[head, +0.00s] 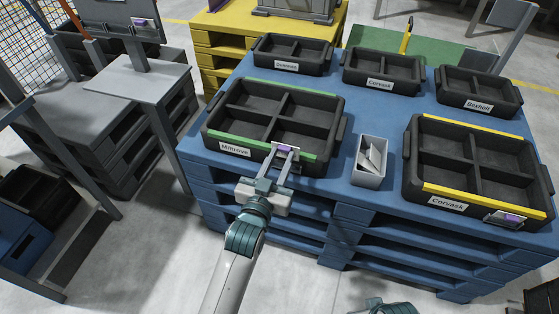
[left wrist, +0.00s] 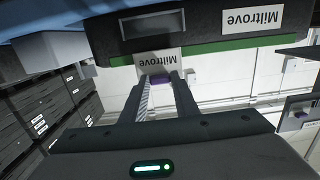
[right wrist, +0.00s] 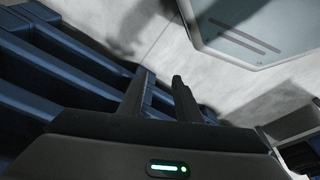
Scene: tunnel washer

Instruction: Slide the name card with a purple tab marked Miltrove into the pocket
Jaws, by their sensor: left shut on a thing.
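My left gripper (head: 288,154) is shut on the Miltrove name card (left wrist: 158,60) by its purple tab (left wrist: 160,78). The white card (head: 285,148) is at the green front rim of the black Miltrove tray (head: 232,153). In the left wrist view, which is upside down, the card overlaps the green strip, and the dark empty-looking pocket (left wrist: 152,24) lies just beyond its leading edge, beside the tray's Miltrove label (left wrist: 252,20). I cannot tell whether the card touches the pocket. My right gripper (right wrist: 160,78) is open and empty, low beside the blue pallets.
A grey box (head: 369,179) holding cards stands right of the tray on the blue pallet top. The Corvask tray (head: 473,193), front right, has a purple-tabbed card (head: 507,217) at its front. Several trays stand behind. A grey stand (head: 145,76) is at left.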

